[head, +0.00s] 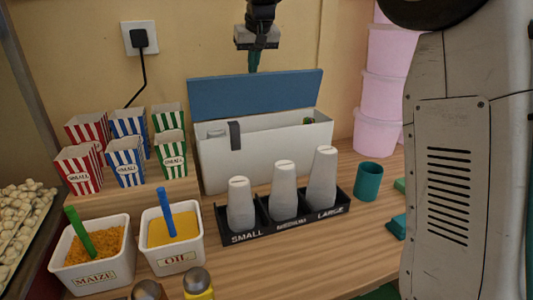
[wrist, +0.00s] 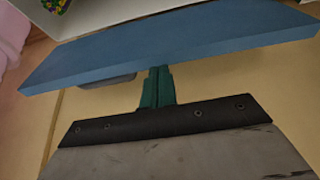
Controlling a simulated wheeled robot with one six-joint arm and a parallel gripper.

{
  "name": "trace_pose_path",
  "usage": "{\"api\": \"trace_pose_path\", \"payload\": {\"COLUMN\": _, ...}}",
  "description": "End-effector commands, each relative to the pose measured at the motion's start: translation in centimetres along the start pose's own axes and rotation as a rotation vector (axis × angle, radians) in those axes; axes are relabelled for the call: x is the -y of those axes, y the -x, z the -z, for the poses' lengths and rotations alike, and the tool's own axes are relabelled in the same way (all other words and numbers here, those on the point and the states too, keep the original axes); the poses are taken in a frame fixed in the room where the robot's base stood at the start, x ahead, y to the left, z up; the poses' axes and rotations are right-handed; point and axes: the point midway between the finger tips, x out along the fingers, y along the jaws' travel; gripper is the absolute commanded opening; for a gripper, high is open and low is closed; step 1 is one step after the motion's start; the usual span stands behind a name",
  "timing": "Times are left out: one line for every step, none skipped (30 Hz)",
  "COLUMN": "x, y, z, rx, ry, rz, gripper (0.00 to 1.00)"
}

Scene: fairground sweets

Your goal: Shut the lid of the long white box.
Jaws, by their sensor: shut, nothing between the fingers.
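The long white box (head: 240,165) stands at the back of the counter against the wall. Its blue lid (head: 255,95) is raised, standing up along the rear edge. A dark grey strap or clip (head: 235,135) hangs over the front wall. My gripper (head: 253,66) is above and behind the lid's top edge, near the wall, with its teal fingers shut and empty. In the wrist view the shut fingers (wrist: 157,85) point at the blue lid (wrist: 180,45), close to its edge; I cannot tell if they touch. Part of the white box (wrist: 110,15) shows beyond the lid.
Several white cups stand in a black size rack (head: 284,222) in front of the box. Striped popcorn boxes (head: 125,160) and the maize (head: 95,262) and oil (head: 175,255) tubs stand left. Pink tubs (head: 383,95) and a teal cup (head: 368,181) stand right.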

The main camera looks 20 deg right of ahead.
Motion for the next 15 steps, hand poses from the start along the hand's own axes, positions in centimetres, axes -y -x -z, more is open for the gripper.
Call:
{"api": "trace_pose_path", "payload": {"x": 0.00, "y": -0.35, "z": -0.20, "rx": 0.007, "ry": 0.000, "rz": 0.000, "gripper": 0.00}}
{"api": "trace_pose_path", "payload": {"x": 0.00, "y": -0.36, "z": -0.21, "rx": 0.008, "ry": 0.000, "rz": 0.000, "gripper": 0.00}}
{"api": "trace_pose_path", "payload": {"x": 0.00, "y": -0.38, "z": -0.21, "rx": 0.008, "ry": 0.000, "rz": 0.000, "gripper": 0.00}}
{"api": "trace_pose_path", "payload": {"x": 0.00, "y": -0.39, "z": -0.21, "rx": 0.008, "ry": 0.000, "rz": 0.000, "gripper": 0.00}}
{"api": "trace_pose_path", "payload": {"x": 0.00, "y": -0.40, "z": -0.21, "rx": 0.008, "ry": 0.000, "rz": 0.000, "gripper": 0.00}}
{"api": "trace_pose_path", "payload": {"x": 0.00, "y": -0.41, "z": -0.22, "rx": 0.009, "ry": 0.000, "rz": 0.000, "gripper": 0.00}}
{"api": "trace_pose_path", "payload": {"x": 0.00, "y": -0.42, "z": -0.22, "rx": 0.009, "ry": 0.000, "rz": 0.000, "gripper": 0.00}}
{"api": "trace_pose_path", "payload": {"x": 0.00, "y": -0.44, "z": -0.23, "rx": 0.009, "ry": 0.000, "rz": 0.000, "gripper": 0.00}}
{"api": "trace_pose_path", "payload": {"x": 0.00, "y": -0.44, "z": -0.27, "rx": 0.009, "ry": 0.000, "rz": 0.000, "gripper": 0.00}}
{"api": "trace_pose_path", "payload": {"x": 0.00, "y": -0.44, "z": -0.33, "rx": 0.010, "ry": 0.000, "rz": 0.000, "gripper": 0.00}}
{"api": "trace_pose_path", "payload": {"x": 0.00, "y": -0.44, "z": -0.42, "rx": 0.010, "ry": 0.000, "rz": 0.000, "gripper": 0.00}}
{"api": "trace_pose_path", "payload": {"x": 0.00, "y": -0.45, "z": -0.59, "rx": 0.010, "ry": 0.000, "rz": 0.000, "gripper": 0.00}}
{"api": "trace_pose_path", "payload": {"x": 0.00, "y": -0.47, "z": -0.75, "rx": 0.011, "ry": 0.000, "rz": 0.000, "gripper": 0.00}}
{"api": "trace_pose_path", "payload": {"x": 0.00, "y": -0.48, "z": -0.92, "rx": 0.011, "ry": 0.000, "rz": 0.000, "gripper": 0.00}}
{"api": "trace_pose_path", "payload": {"x": 0.00, "y": -0.47, "z": -1.13, "rx": 0.012, "ry": 0.000, "rz": -0.001, "gripper": 0.00}}
